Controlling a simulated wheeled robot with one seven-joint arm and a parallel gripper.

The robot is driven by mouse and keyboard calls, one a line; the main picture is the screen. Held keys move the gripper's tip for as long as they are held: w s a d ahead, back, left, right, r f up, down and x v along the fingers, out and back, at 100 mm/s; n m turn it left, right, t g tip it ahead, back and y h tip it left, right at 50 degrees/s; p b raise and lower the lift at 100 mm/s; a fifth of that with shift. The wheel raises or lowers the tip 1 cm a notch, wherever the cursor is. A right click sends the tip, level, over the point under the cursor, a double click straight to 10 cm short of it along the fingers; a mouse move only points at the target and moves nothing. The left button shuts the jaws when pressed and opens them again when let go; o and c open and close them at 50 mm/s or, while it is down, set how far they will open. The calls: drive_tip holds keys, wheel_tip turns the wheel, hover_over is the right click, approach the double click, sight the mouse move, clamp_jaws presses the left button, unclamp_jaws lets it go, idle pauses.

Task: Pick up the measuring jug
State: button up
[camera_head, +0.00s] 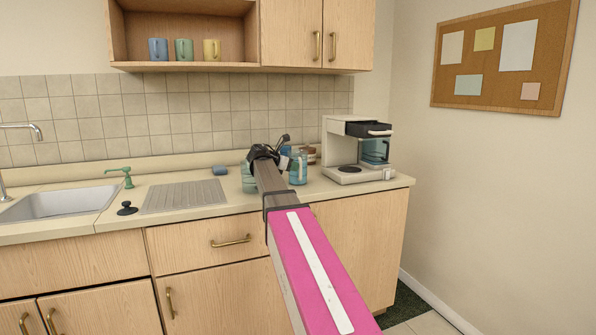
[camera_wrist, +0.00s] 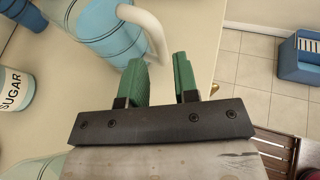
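The measuring jug (camera_wrist: 97,27) is clear blue with dark lines and a pale curved handle (camera_wrist: 151,28). It shows at the top of the wrist view, cut by the frame edge, on the pale counter. My gripper (camera_wrist: 160,75) has two green fingers, apart with a gap between them. The handle's lower end is close to the left fingertip; I cannot tell if they touch. In the head view my gripper (camera_head: 283,140) is over the counter, its fingers hard to make out. A blue clear vessel (camera_head: 299,169) stands just right of it there; I cannot tell if it is the jug.
A sugar canister (camera_wrist: 14,88) and a blue cup (camera_wrist: 24,12) are left in the wrist view. A coffee maker (camera_head: 350,150) stands at the counter's right end. A greenish glass vessel (camera_head: 249,178) is left of my arm. The drainboard (camera_head: 183,196) and sink (camera_head: 55,204) lie further left.

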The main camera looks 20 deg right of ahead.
drive_tip(key=x, duration=0.7)
drive_tip(key=shift+w+d+r, duration=0.1)
drive_tip(key=shift+w+d, duration=0.05)
drive_tip(key=shift+d, duration=0.05)
clamp_jaws()
